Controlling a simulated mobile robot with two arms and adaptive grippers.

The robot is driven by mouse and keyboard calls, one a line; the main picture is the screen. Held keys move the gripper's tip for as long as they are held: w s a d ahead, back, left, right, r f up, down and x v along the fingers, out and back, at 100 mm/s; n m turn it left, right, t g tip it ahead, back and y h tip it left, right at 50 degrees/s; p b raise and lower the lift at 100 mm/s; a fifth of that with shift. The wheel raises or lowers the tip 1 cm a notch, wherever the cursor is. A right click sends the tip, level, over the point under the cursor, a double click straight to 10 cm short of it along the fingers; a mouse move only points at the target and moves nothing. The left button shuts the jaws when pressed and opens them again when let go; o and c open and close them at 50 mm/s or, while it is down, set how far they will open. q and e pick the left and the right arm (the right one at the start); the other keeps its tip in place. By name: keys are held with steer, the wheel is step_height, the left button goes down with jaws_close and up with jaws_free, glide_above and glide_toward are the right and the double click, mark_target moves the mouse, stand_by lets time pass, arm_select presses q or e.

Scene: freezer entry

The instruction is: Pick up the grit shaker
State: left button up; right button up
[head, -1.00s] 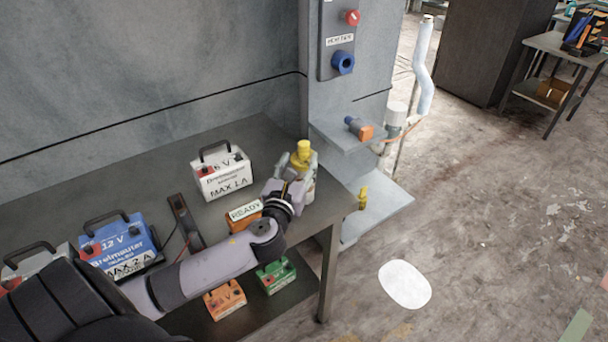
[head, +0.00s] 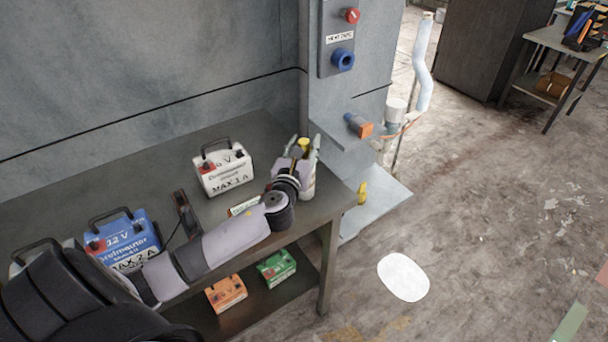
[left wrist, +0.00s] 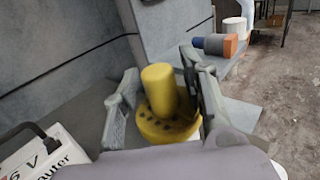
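The grit shaker (head: 308,188) stands upright near the right end of the dark bench, with a pale body and a yellow top. Its yellow perforated top (left wrist: 166,122) and knob fill the middle of the left wrist view. My left gripper (head: 303,148) is at the shaker, its two fingers spread on either side of the yellow top. The wrist view shows the fingers (left wrist: 162,80) apart; whether either touches the shaker is hard to tell. My gripper hides part of the body. My right gripper is out of view.
A white battery box (head: 222,172) and a blue one (head: 120,238) stand on the bench (head: 255,130). Orange (head: 226,293) and green (head: 277,268) boxes sit on the lower shelf. A grey post with a ledge holding a blue-orange item (head: 358,125) rises just behind the shaker.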

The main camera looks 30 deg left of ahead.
arm_select(q)
jaws_close()
steer(key=shift+r, duration=0.1)
stand_by(0.7)
